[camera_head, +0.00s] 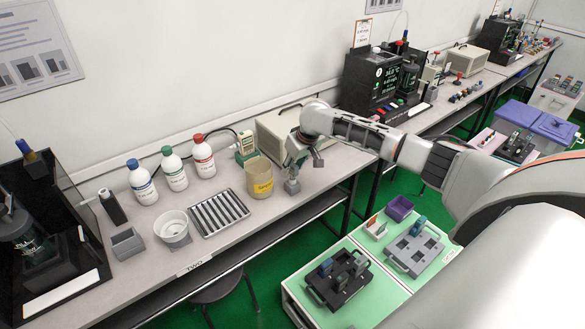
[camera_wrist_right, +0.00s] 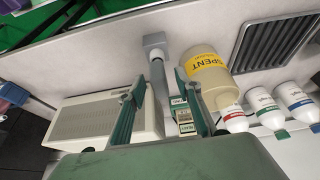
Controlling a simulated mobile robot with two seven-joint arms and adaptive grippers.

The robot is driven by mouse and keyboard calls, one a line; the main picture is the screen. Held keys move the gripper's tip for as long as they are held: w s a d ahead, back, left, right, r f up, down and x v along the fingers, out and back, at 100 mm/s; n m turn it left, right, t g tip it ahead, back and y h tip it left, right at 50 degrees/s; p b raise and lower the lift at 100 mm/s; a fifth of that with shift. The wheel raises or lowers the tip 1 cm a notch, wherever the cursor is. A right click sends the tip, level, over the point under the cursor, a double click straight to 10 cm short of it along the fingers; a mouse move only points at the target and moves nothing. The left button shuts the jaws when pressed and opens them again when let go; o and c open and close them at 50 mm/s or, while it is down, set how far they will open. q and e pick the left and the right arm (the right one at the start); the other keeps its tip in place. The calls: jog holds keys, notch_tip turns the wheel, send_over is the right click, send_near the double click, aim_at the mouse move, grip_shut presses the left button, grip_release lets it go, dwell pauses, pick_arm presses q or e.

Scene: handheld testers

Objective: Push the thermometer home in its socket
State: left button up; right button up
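A small grey socket block (camera_head: 292,186) stands on the bench near its front edge, right of the tan SPENT pot. It also shows in the wrist view (camera_wrist_right: 154,40). A slim grey piece, apparently the thermometer (camera_wrist_right: 160,82), rises from it toward my gripper; how deep it sits cannot be told. My right gripper (camera_head: 304,160) is over the block. In the wrist view its two green fingers (camera_wrist_right: 160,84) are apart, one on each side of the grey piece, with visible gaps. My left gripper is not in view.
The SPENT pot (camera_head: 259,178) stands close to the left of the block. A green-and-white tester (camera_head: 245,144) and a beige case (camera_head: 282,130) are behind. Several bottles (camera_head: 174,169) and a slotted tray (camera_head: 219,213) lie further left. The bench's front edge is close.

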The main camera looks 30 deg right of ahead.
jog(key=v, duration=1.1)
jog(key=shift+a+f, duration=0.1)
